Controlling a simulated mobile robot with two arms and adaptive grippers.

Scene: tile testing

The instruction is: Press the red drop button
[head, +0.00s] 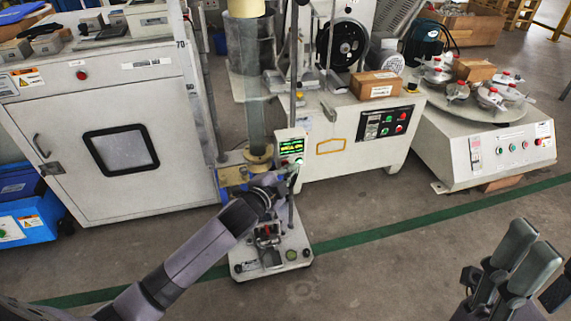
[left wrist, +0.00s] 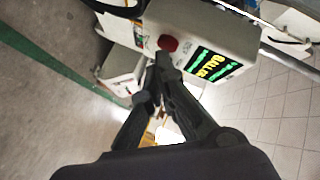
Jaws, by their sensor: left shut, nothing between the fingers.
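A red button (left wrist: 168,43) sits on the face of a pale control box (left wrist: 222,38), beside a lit display with green and yellow text. In the head view, the control box (head: 291,147) is on the test stand, and its red button is too small or covered to make out. My left gripper (head: 287,178) is just below the box, partly blended with its arm. In the left wrist view, its fingertips (left wrist: 160,62) are together and empty, right by the button's lower edge; contact cannot be told. My right gripper (head: 525,255) is at the lower right, far from the box.
The stand's base plate (head: 270,255) is on the floor under my left arm. A clear vertical tube (head: 252,105) rises behind the gripper. A white cabinet (head: 110,120) stands left, and a machine with a round turntable (head: 475,125) stands right. Open floor lies in front.

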